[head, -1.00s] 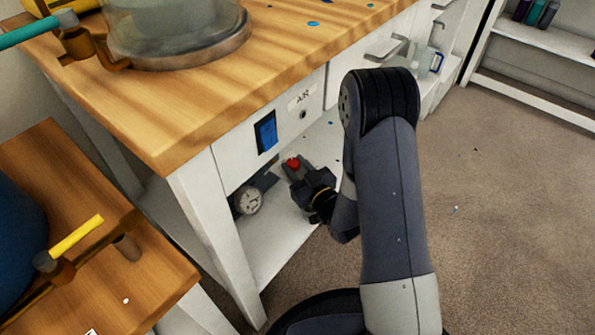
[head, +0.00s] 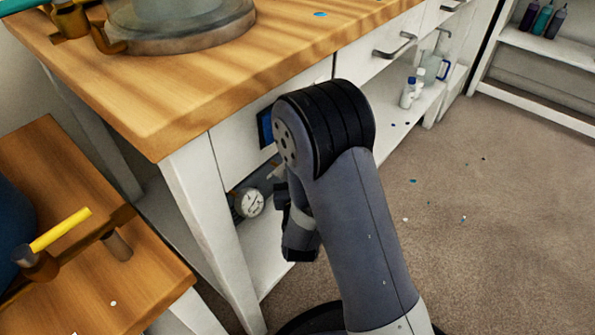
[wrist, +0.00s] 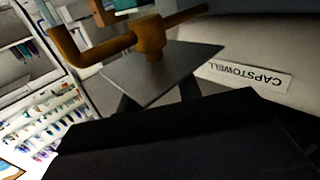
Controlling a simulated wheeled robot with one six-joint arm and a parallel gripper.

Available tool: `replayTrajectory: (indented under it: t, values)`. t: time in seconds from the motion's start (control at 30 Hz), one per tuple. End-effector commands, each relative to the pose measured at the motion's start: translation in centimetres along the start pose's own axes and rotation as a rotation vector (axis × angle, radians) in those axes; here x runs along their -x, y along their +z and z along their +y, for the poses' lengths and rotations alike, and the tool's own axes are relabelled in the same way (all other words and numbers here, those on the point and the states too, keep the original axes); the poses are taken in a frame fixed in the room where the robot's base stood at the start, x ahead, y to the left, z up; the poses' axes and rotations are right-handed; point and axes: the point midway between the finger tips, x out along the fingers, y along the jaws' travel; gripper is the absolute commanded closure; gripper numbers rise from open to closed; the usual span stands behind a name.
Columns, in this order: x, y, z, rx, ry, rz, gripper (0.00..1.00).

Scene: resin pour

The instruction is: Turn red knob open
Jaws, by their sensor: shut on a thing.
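The red knob is not visible in either current view; my arm covers its place in the head view. My gripper (head: 281,195) is low under the bench, to the right of the round gauge (head: 250,203), mostly behind my wrist. In the wrist view, two dark fingers (wrist: 157,100) reach towards a grey plate (wrist: 145,77) with a brass fitting (wrist: 150,36) on it. The gripper is shut at the knob's place, but the grip itself is hidden.
The wooden bench top (head: 140,95) overhangs the shelf space. A white bench leg (head: 210,225) stands at left. White bottles (head: 408,94) and a jug (head: 433,68) are on the shelf at right. A white label (wrist: 246,76) reads upside down in the wrist view.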

Motion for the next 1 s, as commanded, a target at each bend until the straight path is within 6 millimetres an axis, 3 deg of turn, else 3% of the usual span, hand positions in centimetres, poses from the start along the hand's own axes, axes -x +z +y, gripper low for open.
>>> replayTrajectory:
  t: [0.47,0.5,0.73,1.0]
  values:
    - [-0.05,-0.03,0.01,0.001,0.011,0.000,0.90]
    - [-0.06,-0.03,0.01,0.000,0.011,0.000,0.64]
    - [-0.05,-0.03,0.00,0.000,0.011,0.000,0.45]
    - [0.16,-0.01,-0.02,0.000,0.010,0.000,0.45]
